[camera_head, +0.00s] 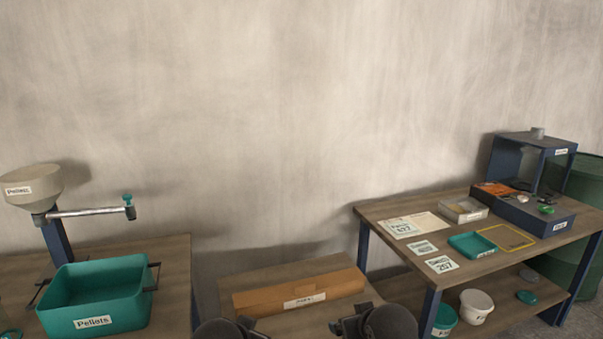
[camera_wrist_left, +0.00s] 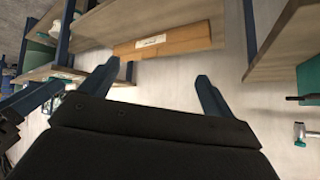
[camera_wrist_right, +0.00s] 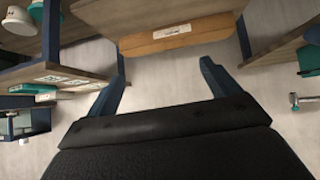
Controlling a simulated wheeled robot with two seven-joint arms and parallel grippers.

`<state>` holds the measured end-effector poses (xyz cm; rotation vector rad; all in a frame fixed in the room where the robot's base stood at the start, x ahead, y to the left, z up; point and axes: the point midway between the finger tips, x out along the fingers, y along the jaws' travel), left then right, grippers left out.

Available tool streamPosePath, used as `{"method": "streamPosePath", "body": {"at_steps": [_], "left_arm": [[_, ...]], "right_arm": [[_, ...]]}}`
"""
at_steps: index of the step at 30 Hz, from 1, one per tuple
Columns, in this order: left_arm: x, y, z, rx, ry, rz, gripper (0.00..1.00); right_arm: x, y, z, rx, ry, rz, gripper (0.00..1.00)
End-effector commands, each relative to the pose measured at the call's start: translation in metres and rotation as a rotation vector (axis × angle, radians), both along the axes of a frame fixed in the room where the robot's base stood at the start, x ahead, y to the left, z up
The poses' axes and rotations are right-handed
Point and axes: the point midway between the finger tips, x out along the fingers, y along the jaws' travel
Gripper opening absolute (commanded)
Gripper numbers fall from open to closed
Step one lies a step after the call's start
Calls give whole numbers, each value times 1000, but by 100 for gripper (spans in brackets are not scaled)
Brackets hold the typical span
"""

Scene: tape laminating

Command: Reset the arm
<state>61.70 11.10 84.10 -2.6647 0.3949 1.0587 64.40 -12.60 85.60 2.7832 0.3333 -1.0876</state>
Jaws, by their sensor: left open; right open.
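My left gripper (camera_head: 250,321) and my right gripper (camera_head: 335,327) show at the bottom edge of the head view, side by side in front of the low middle table. In the left wrist view the left gripper (camera_wrist_left: 158,90) has its fingers wide apart with nothing between them. In the right wrist view the right gripper (camera_wrist_right: 165,80) is also spread and empty. Both are apart from the long orange-brown labelled box (camera_head: 270,298) on the middle table (camera_head: 240,280). The rest of both arms is mostly out of the head view.
A teal Pellets bin (camera_head: 95,290) and a beige hopper (camera_head: 32,187) stand on the left table. The right table (camera_head: 385,210) bears cards, a teal tray (camera_head: 472,245), a yellow frame (camera_head: 507,237) and a blue machine (camera_head: 535,160). Tubs (camera_head: 475,306) sit on its lower shelf.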

Motion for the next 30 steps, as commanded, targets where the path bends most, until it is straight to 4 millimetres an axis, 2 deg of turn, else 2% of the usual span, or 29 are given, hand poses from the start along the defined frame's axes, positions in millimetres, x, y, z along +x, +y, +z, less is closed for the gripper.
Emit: {"method": "streamPosePath", "body": {"at_steps": [1,3,11,16,24,30], "left_arm": [[-14,4,-6,-9,24,12,88],[-31,9,-16,-19,54,26,88],[-96,24,-58,-53,186,71,88],[-142,30,-91,-64,293,98,88],[-227,30,-137,-73,472,123,88],[-281,28,-158,-73,575,129,88]], "right_arm": [[-17,-2,-6,4,22,-1,88],[-37,-4,-17,7,48,-3,88],[-112,-9,-62,18,174,-9,88],[-162,-11,-98,17,283,-13,88],[-251,-13,-149,14,470,-17,88],[-308,-13,-172,13,577,-17,88]]}}
